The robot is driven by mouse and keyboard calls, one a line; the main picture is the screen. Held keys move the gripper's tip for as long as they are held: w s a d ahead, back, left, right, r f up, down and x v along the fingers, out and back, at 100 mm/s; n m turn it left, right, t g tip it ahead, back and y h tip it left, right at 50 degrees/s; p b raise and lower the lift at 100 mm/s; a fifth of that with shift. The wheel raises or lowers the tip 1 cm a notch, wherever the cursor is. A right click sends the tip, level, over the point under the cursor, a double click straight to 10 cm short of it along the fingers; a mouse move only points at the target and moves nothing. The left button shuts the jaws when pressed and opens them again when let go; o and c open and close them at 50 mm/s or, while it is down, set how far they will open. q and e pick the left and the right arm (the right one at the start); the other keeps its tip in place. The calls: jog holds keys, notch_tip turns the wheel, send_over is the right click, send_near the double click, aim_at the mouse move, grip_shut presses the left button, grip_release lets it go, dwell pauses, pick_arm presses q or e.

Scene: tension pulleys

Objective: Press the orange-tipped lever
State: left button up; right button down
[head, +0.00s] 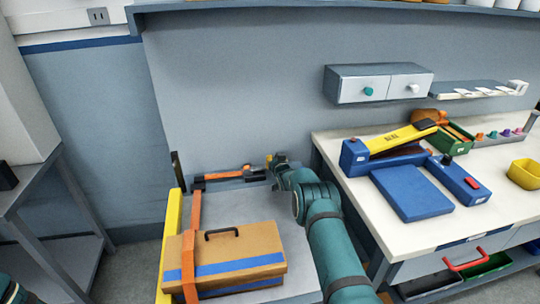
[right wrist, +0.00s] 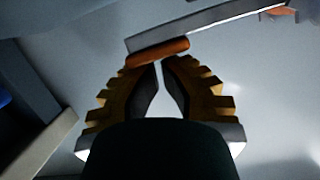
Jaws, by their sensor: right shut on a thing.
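The orange-tipped lever shows in the right wrist view as a grey bar with a rounded orange tip (right wrist: 158,52). The tip lies crosswise right at my fingertips. My right gripper (right wrist: 159,66) has its two ridged fingers drawn together at the tips, against the orange tip. In the head view my right gripper (head: 270,160) is at the back of the grey cart top, at the right end of a grey and orange strap mechanism (head: 235,174). There the gripper hides the lever's tip. My left gripper is out of view; only a bit of teal arm shows at the lower left.
A brown case (head: 225,251) with a black handle lies on the cart under an orange strap (head: 193,235). A yellow rail (head: 170,235) edges the cart's left side. The white workbench (head: 445,210) at right holds blue and yellow equipment. A grey wall is close behind.

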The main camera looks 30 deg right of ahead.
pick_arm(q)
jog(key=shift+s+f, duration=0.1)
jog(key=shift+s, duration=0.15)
pick_arm(e)
jog(key=shift+s+d+f, duration=0.1)
jog(key=shift+f, duration=0.05)
dwell(0.4)
jog(key=shift+r, duration=0.35)
notch_tip(320, 180, up, 3)
jog(key=shift+f, duration=0.1)
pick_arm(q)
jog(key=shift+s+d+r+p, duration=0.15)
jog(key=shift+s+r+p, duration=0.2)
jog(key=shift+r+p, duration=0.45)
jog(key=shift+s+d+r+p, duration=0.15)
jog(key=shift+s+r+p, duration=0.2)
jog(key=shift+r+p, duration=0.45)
pick_arm(e)
jog(key=v, duration=1)
jog(key=shift+a+r, duration=0.3)
jog(key=shift+a, duration=0.05)
